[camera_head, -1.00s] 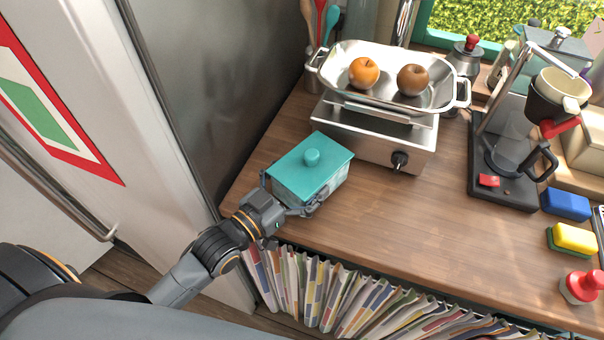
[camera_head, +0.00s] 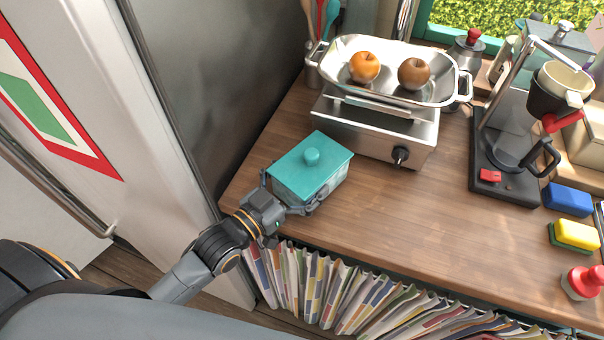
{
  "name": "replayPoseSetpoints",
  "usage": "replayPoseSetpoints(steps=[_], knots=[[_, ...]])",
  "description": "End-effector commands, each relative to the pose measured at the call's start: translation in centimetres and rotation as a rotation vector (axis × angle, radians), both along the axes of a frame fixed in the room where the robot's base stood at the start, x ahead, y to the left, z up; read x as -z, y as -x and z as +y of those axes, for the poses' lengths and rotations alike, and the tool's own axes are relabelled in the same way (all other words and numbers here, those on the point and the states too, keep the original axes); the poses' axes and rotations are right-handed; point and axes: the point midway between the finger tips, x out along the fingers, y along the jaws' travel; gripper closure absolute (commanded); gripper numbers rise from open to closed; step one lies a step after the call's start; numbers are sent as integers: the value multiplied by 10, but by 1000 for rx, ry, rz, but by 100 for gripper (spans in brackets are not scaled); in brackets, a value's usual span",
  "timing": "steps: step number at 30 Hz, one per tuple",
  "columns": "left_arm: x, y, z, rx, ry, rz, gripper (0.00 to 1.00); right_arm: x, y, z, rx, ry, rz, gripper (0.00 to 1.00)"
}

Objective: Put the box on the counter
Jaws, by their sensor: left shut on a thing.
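The teal box (camera_head: 318,168) has a lid with a round knob on top. It is at the left front part of the wooden counter (camera_head: 400,215), upright and level. My left gripper (camera_head: 290,197) is shut on the box from its front left side, with a finger along each of two sides. I cannot tell whether the underside of the box touches the counter, as its base is partly hidden by the gripper. My right gripper is not in view.
A steel scale (camera_head: 375,135) with a tray (camera_head: 350,85) holding two fruits stands behind the box. A coffee maker (camera_head: 500,170), sponges (camera_head: 575,235) and a red-knobbed stamp (camera_head: 582,282) are at right. A fridge (camera_head: 110,90) borders the left. The middle counter is clear.

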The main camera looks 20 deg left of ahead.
Motion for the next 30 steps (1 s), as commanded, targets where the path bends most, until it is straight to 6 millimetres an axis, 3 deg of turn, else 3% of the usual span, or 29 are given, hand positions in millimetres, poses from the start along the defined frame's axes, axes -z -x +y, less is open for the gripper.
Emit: replayPoseSetpoints(steps=[11,12,13,24,30], knots=[[1,0,0,0,3,-9,68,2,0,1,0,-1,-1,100],[1,0,0,0,3,-9,2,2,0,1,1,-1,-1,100],[1,0,0,0,3,-9,0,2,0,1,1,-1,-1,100],[7,2,1,0,-2,6,0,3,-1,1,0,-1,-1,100],[7,19,9,-1,-2,5,0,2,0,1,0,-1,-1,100]])
